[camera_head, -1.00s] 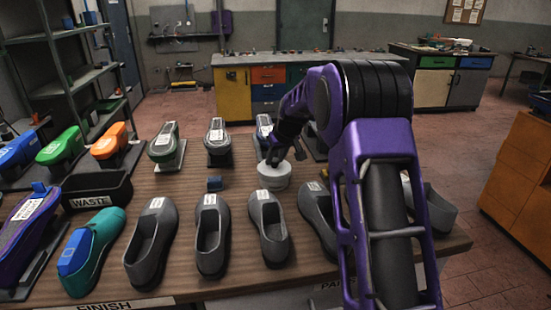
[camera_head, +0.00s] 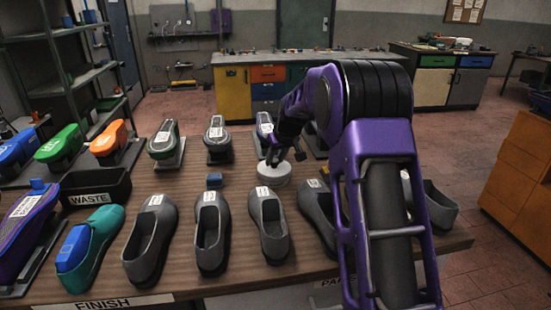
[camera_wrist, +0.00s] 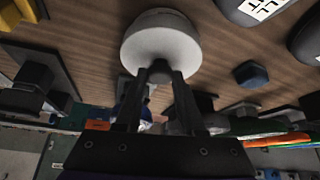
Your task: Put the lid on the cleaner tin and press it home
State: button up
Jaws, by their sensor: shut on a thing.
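The white cleaner tin (camera_head: 274,182) stands upright on the wooden table, in the middle of the head view. The round white lid (camera_head: 268,170) lies over its top, and it fills the upper middle of the wrist view (camera_wrist: 160,35). My gripper (camera_head: 276,160) is above the lid. In the wrist view its two fingers (camera_wrist: 160,72) are shut on the middle of the lid's top, and they partly hide the grip. I cannot tell whether the lid is fully seated, since the seam is too small to see.
Several grey shoes (camera_head: 269,225) stand in a row in front of the tin. A small blue block (camera_head: 214,180) lies left of it. Shoes on stands (camera_head: 218,140) are behind. A black waste bin (camera_head: 97,189) is at the left. Bare table shows between the block and the bin.

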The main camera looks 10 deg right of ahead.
aim_at(276, 161)
jog(key=shift+f, duration=0.15)
dwell(0.8)
jog(key=o, duration=1.5)
jog(key=shift+r+p, duration=2.15)
jog(key=shift+r, duration=1.4)
